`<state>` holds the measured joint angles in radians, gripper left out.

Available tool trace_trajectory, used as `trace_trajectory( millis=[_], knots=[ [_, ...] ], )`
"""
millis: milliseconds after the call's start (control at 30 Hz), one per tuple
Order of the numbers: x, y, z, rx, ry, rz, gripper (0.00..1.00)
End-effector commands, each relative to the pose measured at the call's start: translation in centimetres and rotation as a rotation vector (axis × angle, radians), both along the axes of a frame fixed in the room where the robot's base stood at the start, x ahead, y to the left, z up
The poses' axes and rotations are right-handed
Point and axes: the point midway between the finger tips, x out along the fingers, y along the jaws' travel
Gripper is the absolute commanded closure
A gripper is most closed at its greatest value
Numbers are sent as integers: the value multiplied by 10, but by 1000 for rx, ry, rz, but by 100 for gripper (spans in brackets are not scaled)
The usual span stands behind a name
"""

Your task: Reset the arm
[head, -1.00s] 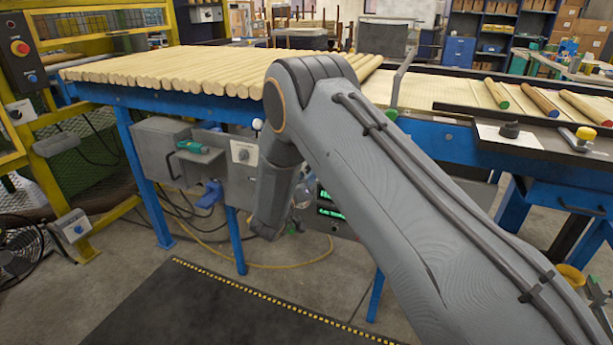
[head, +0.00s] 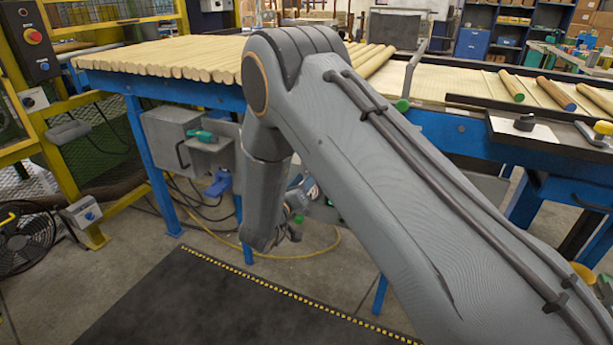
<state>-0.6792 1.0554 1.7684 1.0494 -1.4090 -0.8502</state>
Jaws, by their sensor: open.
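My grey arm crosses the head view from the lower right up to its elbow at upper middle, then bends down to a wrist end in front of the blue-legged table. My gripper is not clearly visible; the arm's own links hide that area. Some small bluish and dark shapes (head: 298,200) show just right of the lower arm, and I cannot tell what they are. I see nothing held.
A blue table (head: 170,90) carries a row of pale wood rods (head: 180,57) behind my arm. A conveyor (head: 450,85) with coloured-end rods runs right. A yellow guard frame (head: 90,150) and fan (head: 22,238) stand left. A dark floor mat (head: 190,300) lies clear in front.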

Motion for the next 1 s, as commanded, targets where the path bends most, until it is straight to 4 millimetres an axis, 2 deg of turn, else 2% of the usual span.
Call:
trace_trajectory(
  millis=[167, 333, 433, 533, 667, 767, 867, 1000],
  knots=[
    [10, -9, 9, 57, 44, 31, 54],
    [22, -32, 29, 226, 200, 122, 54],
    [15, -49, 40, 331, 325, 172, 54],
    [-4, -69, 49, 425, 455, 204, 54],
    [-46, -98, 60, 528, 634, 216, 54],
    [-92, -125, 67, 592, 779, 198, 54],
    [-146, -154, 74, 642, 926, 156, 54],
    [-231, -197, 85, 687, 1124, 57, 54]
  ],
)
